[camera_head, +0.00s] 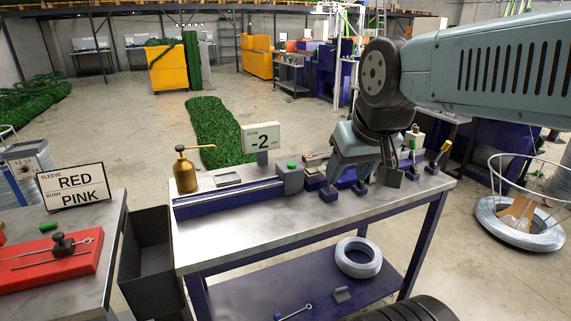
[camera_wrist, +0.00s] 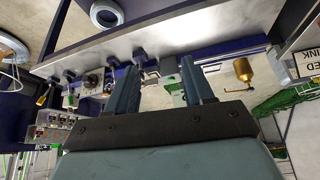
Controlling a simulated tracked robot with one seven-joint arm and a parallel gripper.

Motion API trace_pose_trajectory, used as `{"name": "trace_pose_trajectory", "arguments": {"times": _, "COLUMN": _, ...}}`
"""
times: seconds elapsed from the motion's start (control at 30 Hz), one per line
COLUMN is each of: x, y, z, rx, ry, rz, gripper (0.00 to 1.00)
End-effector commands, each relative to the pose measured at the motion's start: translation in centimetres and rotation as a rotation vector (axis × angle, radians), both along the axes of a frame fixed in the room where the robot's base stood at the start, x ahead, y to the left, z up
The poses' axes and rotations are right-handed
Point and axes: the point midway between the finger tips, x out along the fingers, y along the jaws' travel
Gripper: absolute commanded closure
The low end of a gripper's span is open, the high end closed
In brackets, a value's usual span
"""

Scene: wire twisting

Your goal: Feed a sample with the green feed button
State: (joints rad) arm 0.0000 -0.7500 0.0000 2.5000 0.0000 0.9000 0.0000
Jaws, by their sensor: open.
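A green button (camera_head: 292,166) sits on top of a grey block (camera_head: 290,182) at the right end of the long blue-grey rail on the workbench. A second green-topped piece (camera_head: 412,143) stands at the bench's right; I cannot tell which is the feed button. My gripper (camera_head: 362,183) is open over the right half of the bench, right of the grey block, with its fingers pointing down. In the wrist view the two fingers (camera_wrist: 160,72) are spread with nothing held between them. No sample is clearly visible.
A brass oil can (camera_head: 185,172) stands at the bench's left. Small blue blocks (camera_head: 328,194) line the front right. A wire coil (camera_head: 358,257) lies on the lower shelf. A RED/PINK sign (camera_head: 74,187) stands on the left table.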

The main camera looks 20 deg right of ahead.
Motion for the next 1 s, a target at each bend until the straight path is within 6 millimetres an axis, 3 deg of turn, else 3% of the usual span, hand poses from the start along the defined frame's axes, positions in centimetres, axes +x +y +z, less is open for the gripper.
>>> {"name": "trace_pose_trajectory", "arguments": {"times": 0.53, "x": 0.00, "y": 0.00, "z": 0.00, "rx": 0.000, "ry": 0.000, "rz": 0.000, "gripper": 1.00}}
{"name": "trace_pose_trajectory", "arguments": {"times": 1.0, "x": 0.00, "y": 0.00, "z": 0.00, "rx": 0.000, "ry": 0.000, "rz": 0.000, "gripper": 1.00}}
